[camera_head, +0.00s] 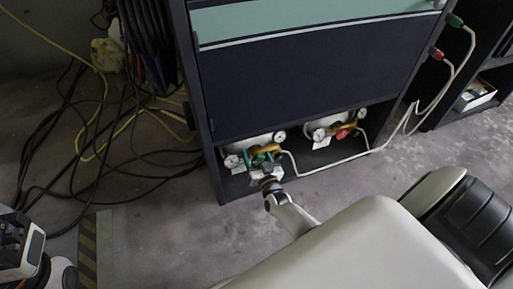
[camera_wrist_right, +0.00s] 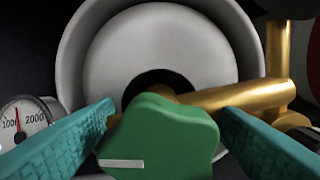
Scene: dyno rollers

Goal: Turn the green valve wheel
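The green valve wheel (camera_wrist_right: 160,140) fills the lower middle of the right wrist view, with a white mark on its face. It sits on a brass valve (camera_wrist_right: 245,97) in front of a round white gas bottle (camera_wrist_right: 160,50). My right gripper (camera_wrist_right: 168,118) has its teal fingers apart, one on each side of the wheel; I cannot tell whether they touch it. In the head view my right gripper (camera_head: 265,164) reaches the left bottle in the cabinet's low bay and largely hides the wheel. My left gripper (camera_head: 18,245) is partly in view at lower left, its fingers unclear.
A pressure gauge (camera_wrist_right: 25,118) is close beside the left finger. A second bottle with a red wheel (camera_head: 342,134) lies to the right in the same bay. The dark cabinet (camera_head: 300,85) overhangs both. A white hose (camera_head: 335,163) runs right; cables (camera_head: 75,160) lie on the floor at left.

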